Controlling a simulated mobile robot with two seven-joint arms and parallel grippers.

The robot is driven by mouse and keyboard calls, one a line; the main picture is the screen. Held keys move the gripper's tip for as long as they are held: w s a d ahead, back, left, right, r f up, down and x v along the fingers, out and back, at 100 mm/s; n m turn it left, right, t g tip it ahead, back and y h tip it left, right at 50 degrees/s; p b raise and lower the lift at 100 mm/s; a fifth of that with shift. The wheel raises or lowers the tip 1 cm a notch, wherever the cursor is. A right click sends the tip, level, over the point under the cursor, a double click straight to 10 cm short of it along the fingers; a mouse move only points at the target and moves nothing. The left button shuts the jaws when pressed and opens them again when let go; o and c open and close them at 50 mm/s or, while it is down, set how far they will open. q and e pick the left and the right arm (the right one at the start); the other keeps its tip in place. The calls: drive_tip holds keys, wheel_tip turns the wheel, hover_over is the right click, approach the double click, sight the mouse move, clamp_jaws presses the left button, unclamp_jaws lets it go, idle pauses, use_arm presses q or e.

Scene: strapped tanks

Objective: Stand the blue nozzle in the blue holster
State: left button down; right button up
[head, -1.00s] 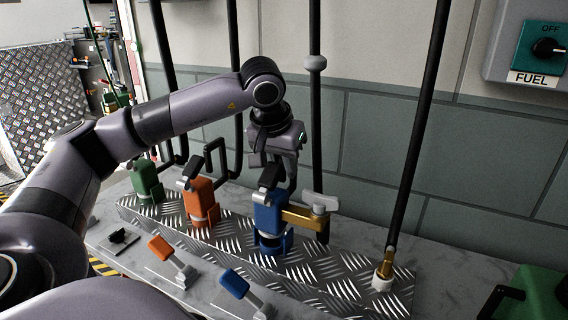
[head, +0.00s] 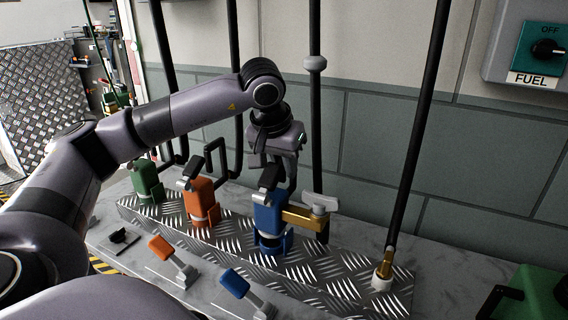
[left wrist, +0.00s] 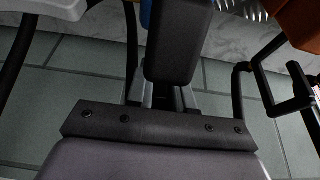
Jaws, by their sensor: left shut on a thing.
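The blue nozzle (head: 267,217) stands about upright at the blue holster (head: 286,243), a blue ring-like cup on the tread-plate strip. The nozzle's lower end is at the holster; its tip is hidden, so I cannot tell how deep it sits. My left gripper (head: 281,180) is above it, shut on the nozzle's dark upper part. In the left wrist view a dark grey block (left wrist: 178,45) lies at the fingers, with a sliver of blue nozzle (left wrist: 147,13) behind it. My right gripper is not in view.
An orange nozzle (head: 200,200) and a green nozzle (head: 147,180) stand to the left, with black hoses. A brass fitting (head: 303,217) with a grey handle (head: 320,202) adjoins the blue nozzle's right side. Blue (head: 234,283) and orange (head: 160,248) tilted paddles stand in front.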

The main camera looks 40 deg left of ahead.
use_arm(q)
drive_tip(key=shift+f+b, duration=1)
drive_tip(key=shift+f, duration=0.35)
drive_tip(key=c, duration=0.9)
unclamp_jaws()
drive_tip(key=shift+r, duration=0.1)
drive_tip(key=v, duration=0.7)
drive_tip(key=shift+s, duration=0.1)
